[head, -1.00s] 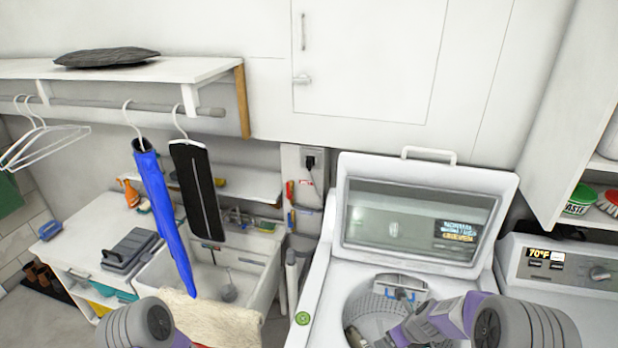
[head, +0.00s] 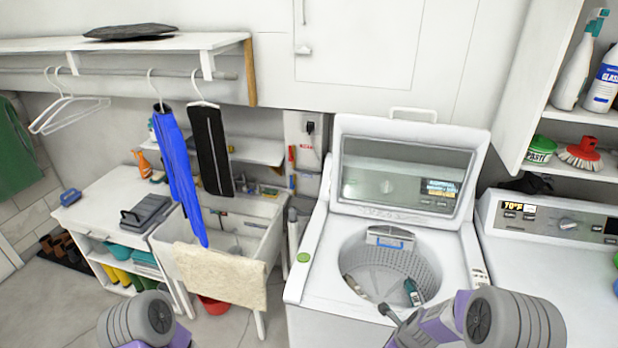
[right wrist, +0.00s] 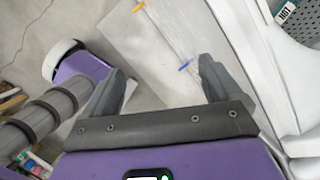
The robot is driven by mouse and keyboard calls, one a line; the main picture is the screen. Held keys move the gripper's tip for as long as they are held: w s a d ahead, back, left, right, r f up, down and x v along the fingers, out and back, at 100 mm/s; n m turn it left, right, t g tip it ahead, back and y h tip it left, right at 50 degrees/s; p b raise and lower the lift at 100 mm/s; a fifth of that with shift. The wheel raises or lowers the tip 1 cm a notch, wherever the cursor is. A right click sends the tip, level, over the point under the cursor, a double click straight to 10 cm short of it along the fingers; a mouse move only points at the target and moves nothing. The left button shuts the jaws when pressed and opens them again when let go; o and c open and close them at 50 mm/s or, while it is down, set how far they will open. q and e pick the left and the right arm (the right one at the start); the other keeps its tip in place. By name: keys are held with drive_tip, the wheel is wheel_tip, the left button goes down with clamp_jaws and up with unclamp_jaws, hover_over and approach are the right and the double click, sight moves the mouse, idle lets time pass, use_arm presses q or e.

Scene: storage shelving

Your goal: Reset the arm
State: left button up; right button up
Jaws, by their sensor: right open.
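My right arm comes in from the bottom right of the head view. Its gripper (head: 386,312) is at the front edge of the open washer (head: 318,250), outside the drum and partly hidden. In the right wrist view the right gripper (right wrist: 162,72) is open, with its two dark fingers apart and nothing between them. The washer's white edge lies to its right there. Of my left arm, only a grey and purple link shows at the bottom left of the head view; the left gripper is out of view.
The washer lid (head: 405,180) stands raised. A teal-and-dark item (head: 412,292) and another small item (head: 356,286) lie in the drum. A second machine (head: 550,240) is at the right. A sink (head: 240,235) with a beige cloth (head: 222,272) stands left.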

use_arm(q)
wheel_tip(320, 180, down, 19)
drive_tip(key=b, duration=1.8)
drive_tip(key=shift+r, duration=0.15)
use_arm(e)
drive_tip(key=s+a+f+n, duration=0.4)
drive_tip(key=s+f+n, duration=0.2)
drive_tip(key=f+n, duration=0.2)
drive_tip(key=s+a+f+n+g+y, duration=0.1)
drive_tip(key=s+a+f+n, duration=0.3)
drive_tip(key=f, duration=0.7)
drive_tip(key=s+a+f+n+g+y, duration=0.1)
drive_tip(key=s+a+f+n, duration=0.3)
drive_tip(key=s+f+n, duration=0.5)
drive_tip(key=f+n, duration=0.1)
drive_tip(key=n, duration=0.1)
drive_tip(key=shift+a+f+n, duration=0.25)
drive_tip(key=shift+f+n, duration=0.1)
drive_tip(key=shift+n, duration=0.05)
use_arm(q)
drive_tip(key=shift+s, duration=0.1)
